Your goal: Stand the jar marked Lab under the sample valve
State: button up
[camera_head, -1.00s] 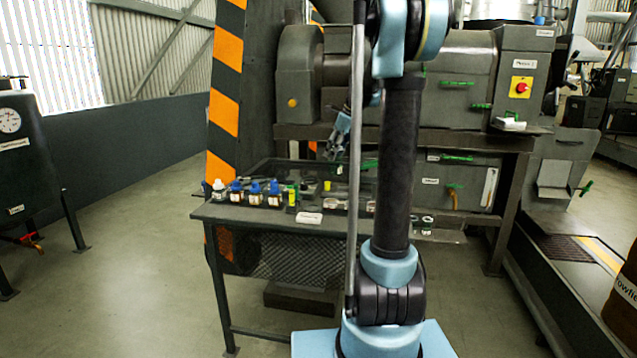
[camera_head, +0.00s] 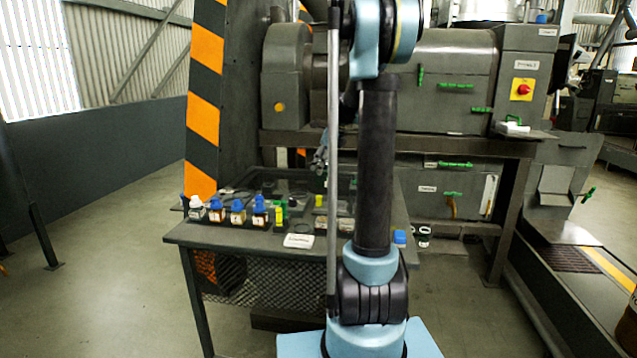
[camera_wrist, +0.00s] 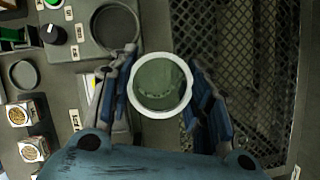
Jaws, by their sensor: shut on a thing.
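In the wrist view a round open jar (camera_wrist: 159,85) with a pale rim and grey-green inside sits between the two fingers of my gripper (camera_wrist: 158,78), which is shut on it. No Lab mark shows on it from above. In the head view my gripper (camera_head: 320,160) is small, above the back of the bench, and the jar cannot be made out there. A brass spout with a green handle (camera_head: 452,203) is on the front of the machine's lower box, right of my arm. I cannot tell whether it is the sample valve.
A dark bench (camera_head: 215,237) carries a white-capped jar (camera_head: 196,209), several blue-capped jars (camera_head: 237,212) and a white card (camera_head: 299,241). In the wrist view, dark rings (camera_wrist: 115,27) lie left of the held jar, and mesh (camera_wrist: 245,60) lies right. A striped post (camera_head: 205,95) stands behind the bench.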

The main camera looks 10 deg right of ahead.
aim_at(322, 176)
jog(key=shift+s+f, duration=0.1)
jog(key=shift+f, duration=2.5)
jog(key=o, duration=1.5)
